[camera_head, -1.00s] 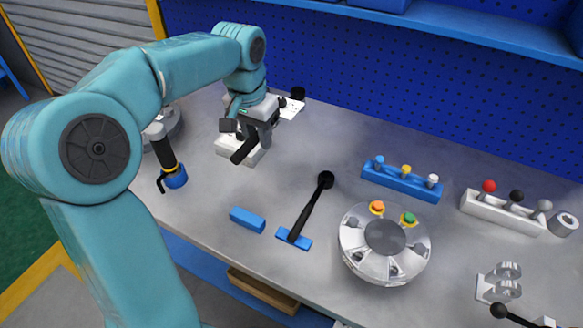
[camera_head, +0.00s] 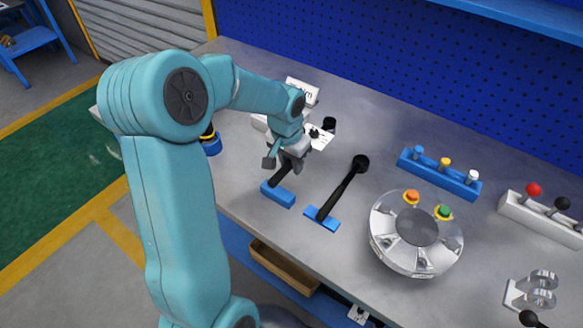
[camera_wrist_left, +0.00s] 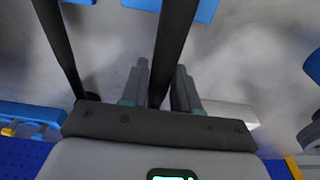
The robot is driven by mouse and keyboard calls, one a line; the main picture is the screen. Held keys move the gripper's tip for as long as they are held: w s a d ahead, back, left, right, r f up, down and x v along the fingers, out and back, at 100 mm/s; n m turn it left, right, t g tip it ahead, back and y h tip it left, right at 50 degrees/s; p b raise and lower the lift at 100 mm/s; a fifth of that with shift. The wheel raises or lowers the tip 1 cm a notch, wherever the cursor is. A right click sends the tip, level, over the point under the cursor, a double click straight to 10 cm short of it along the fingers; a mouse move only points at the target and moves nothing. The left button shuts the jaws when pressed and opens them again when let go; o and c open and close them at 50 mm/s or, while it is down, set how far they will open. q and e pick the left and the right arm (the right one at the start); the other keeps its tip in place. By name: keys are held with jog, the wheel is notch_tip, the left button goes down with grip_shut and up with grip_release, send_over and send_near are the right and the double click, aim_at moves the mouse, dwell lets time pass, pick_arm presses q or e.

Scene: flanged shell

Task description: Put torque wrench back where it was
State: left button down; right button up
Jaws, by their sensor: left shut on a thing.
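My left gripper (camera_head: 286,163) is shut on a black torque wrench (camera_head: 279,177). The wrench's round black head (camera_head: 329,124) shows beyond the gripper, and its handle end is over a blue rest block (camera_head: 280,195). In the left wrist view the wrench (camera_wrist_left: 172,45) runs between the fingers (camera_wrist_left: 160,88) and over the blue block (camera_wrist_left: 206,10). I cannot tell whether it touches the block. A second black wrench (camera_head: 342,190) lies to the right, its handle on another blue rest (camera_head: 322,225). My right gripper is not in view.
A round clear-and-grey fixture (camera_head: 388,248) with orange and green knobs stands to the right. Behind it is a blue peg block (camera_head: 438,177), with a white one (camera_head: 540,218) farther right. A white sign (camera_head: 301,91) stands behind the gripper.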

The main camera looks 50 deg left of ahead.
pick_arm(q)
jog(key=f, duration=0.2)
jog(key=shift+w+a+f, duration=0.15)
jog(key=shift+w+f, duration=0.05)
jog(key=shift+f, duration=0.1)
jog(key=shift+s+r, duration=0.15)
jog(key=c, duration=0.8)
grip_release()
jog(key=shift+f, duration=0.25)
jog(key=shift+r, duration=0.1)
jog(key=shift+r, duration=0.25)
jog(key=r, duration=0.4)
jog(key=s+r, duration=0.1)
jog(key=r, duration=0.6)
jog(key=shift+s+d+r+p, duration=0.3)
jog(key=shift+d+r+p, duration=0.05)
jog(key=shift+d, duration=0.05)
